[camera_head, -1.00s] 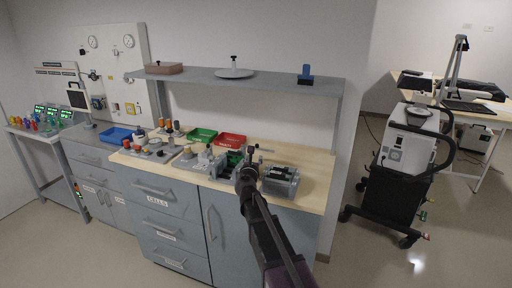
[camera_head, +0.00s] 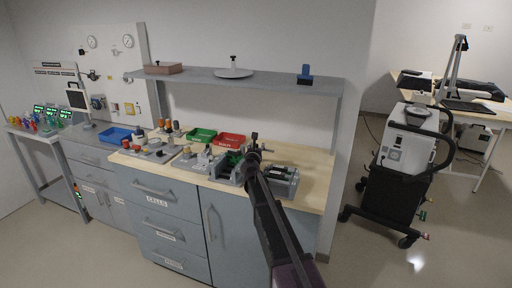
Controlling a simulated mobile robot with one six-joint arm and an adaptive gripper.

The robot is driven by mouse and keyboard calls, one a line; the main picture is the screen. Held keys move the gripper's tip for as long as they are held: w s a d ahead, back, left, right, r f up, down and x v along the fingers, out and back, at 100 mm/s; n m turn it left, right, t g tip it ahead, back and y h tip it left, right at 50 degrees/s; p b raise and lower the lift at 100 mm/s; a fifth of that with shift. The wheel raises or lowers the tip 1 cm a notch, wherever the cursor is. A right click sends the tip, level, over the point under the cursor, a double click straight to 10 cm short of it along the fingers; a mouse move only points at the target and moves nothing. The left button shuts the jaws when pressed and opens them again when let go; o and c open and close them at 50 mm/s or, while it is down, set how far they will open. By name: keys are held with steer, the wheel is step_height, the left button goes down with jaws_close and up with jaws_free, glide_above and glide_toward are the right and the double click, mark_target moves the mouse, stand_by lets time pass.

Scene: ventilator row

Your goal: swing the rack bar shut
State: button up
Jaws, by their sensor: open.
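A grey rack (camera_head: 285,180) with dark cells or slots stands near the front right of the wooden bench top, partly hidden behind my arm. I cannot make out its bar clearly at this size. My gripper (camera_head: 253,146) is at the far end of my arm, over the bench just left of the rack. Its jaws are open, small and dark, and nothing shows between them. A grey fixture with a green board (camera_head: 231,160) lies left of and partly behind my gripper. I cannot tell whether my gripper touches anything.
A green bin (camera_head: 202,135), a red bin (camera_head: 232,140) and a blue tray (camera_head: 115,135) stand along the bench. Small fixtures crowd its left part. A grey shelf (camera_head: 270,86) hangs above. Bare wood (camera_head: 312,160) is free at the right. A ventilator cart (camera_head: 405,150) stands farther right.

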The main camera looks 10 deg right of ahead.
steer(key=shift+a, duration=0.1)
jaws_close()
steer(key=shift+d, duration=0.2)
